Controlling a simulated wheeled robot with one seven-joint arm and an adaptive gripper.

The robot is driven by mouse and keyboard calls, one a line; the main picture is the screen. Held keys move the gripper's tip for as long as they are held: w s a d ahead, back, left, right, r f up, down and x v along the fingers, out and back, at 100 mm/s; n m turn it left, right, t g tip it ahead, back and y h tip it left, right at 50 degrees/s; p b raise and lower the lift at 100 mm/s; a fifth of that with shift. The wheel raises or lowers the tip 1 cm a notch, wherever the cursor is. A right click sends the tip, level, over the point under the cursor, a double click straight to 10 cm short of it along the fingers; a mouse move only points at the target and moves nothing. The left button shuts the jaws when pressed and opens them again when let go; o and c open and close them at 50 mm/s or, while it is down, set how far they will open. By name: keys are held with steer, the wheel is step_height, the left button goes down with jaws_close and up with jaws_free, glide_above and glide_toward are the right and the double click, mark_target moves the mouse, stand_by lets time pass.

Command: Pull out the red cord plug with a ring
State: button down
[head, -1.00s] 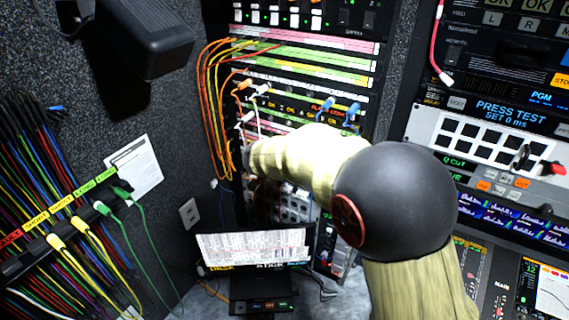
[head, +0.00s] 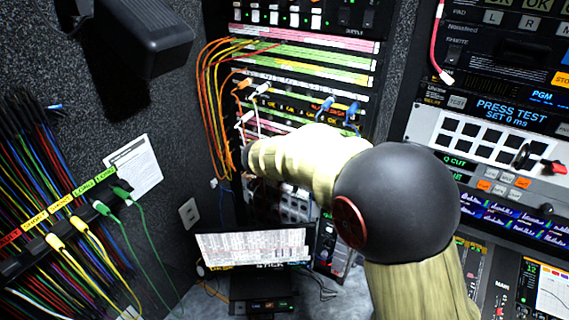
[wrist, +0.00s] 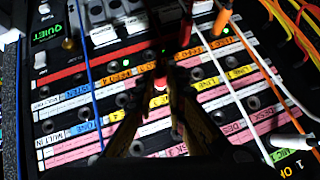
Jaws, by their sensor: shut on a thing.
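In the wrist view my gripper (wrist: 164,74) has its two dark fingers closed together over the patch panel (wrist: 222,100). A red plug (wrist: 160,84) shows between the fingertips, and a red cord (wrist: 187,28) rises beyond them toward the top edge. I cannot make out a ring, and the fingers hide how deep the plug sits. In the head view my arm's end is at the left side of the rack, and the fingertips and plug are hidden there.
A blue cord (wrist: 85,65) and a white cord (wrist: 228,75) cross the panel beside the fingers. An orange plug (wrist: 222,22) is close by. In the head view orange cords (head: 205,100) hang left of the rack, above a small monitor (head: 255,246).

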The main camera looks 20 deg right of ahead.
steer(key=shift+s+a+b, duration=1)
stand_by(1.1)
steer(key=shift+s+a, duration=0.1)
steer(key=shift+s+a+b, duration=1.15)
steer(key=shift+b, duration=0.9)
steer(key=shift+s+a, duration=0.1)
steer(key=shift+s+a+b, duration=0.95)
steer(key=shift+s+b, duration=0.05)
steer(key=shift+b, duration=0.95)
steer(key=shift+f, duration=0.1)
